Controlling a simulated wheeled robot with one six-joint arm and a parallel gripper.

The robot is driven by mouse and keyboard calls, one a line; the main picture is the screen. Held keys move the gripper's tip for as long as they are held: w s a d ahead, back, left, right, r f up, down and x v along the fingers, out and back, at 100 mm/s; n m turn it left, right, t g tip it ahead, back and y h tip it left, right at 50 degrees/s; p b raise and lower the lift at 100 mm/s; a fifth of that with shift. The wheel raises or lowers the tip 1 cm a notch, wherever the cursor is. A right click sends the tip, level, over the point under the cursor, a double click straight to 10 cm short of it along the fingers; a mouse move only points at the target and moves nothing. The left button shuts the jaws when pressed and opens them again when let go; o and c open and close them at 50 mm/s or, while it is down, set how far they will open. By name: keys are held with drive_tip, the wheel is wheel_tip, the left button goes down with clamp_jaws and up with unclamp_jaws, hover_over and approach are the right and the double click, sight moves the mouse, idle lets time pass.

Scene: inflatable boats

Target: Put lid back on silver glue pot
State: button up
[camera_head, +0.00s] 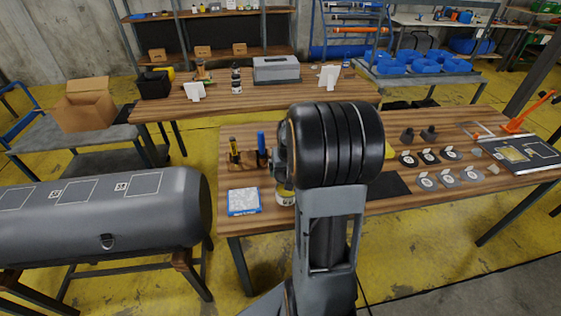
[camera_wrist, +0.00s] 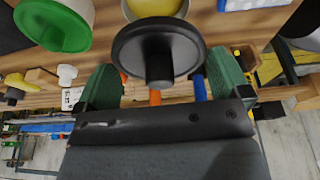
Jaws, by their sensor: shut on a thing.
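My gripper (camera_wrist: 165,78) is shut on a black round lid (camera_wrist: 128,48) with a stubby knob, held between its green fingers. Beyond the lid, at the top of the wrist view, an open pot (camera_wrist: 155,6) with a pale rim and yellow inside is partly covered by the lid. The lid appears apart from the pot, but the gap is hard to judge.
A blue-and-white box (camera_head: 244,200) lies left of the pot. A green-and-white round item (camera_wrist: 55,24) is near the lid in the wrist view. A black mat (camera_head: 389,187) and several discs lie to the right.

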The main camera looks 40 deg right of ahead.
drive_tip(key=shift+w+a+f, duration=0.1)
drive_tip(key=shift+f, duration=0.15)
drive_tip(key=shift+f+b, duration=2.4)
drive_tip(key=shift+f, duration=0.55)
drive_tip(key=shift+f+b, duration=0.15)
drive_tip(key=shift+b, duration=0.15)
idle(0.4)
drive_tip(key=o, duration=0.5)
drive_tip(key=shift+r+p, duration=2.55)
drive_tip(key=shift+r, duration=1)
